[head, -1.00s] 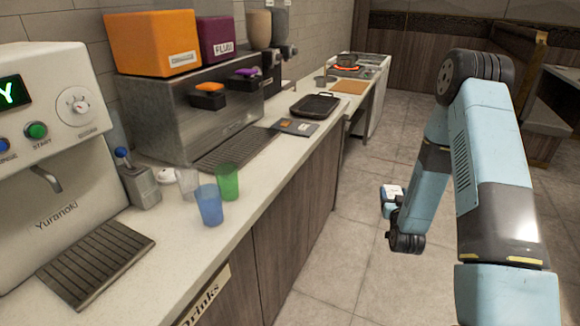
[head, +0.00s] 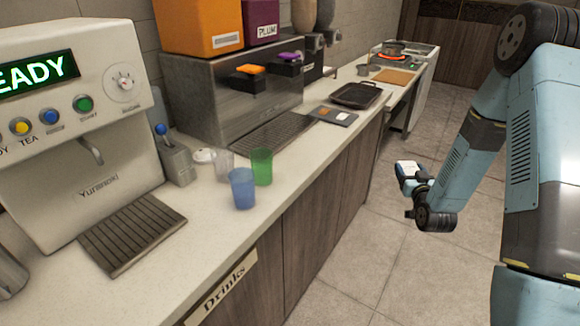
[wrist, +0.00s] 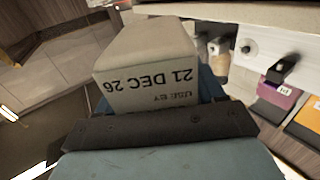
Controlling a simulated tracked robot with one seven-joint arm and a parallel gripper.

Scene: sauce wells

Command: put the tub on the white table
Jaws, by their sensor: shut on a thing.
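The tub (wrist: 150,62) is a pale, box-shaped container with "USE BY 21 DEC 26" printed on its side, upside down in the wrist view. My gripper (wrist: 158,128) is shut on it, and the dark gripper bar hides part of its near side. In the head view my gripper (head: 418,186) hangs over the floor, to the right of the counter, and a small white part of the tub (head: 409,168) shows there. I cannot pick out a separate white table in these views.
A long pale counter (head: 228,225) runs along the left wall. It carries a drinks machine (head: 75,130), a blue cup (head: 242,188), a green cup (head: 261,167), a clear cup, a steel dispenser (head: 235,100) and a black tray (head: 356,95). Tiled floor (head: 345,265) beside it is clear.

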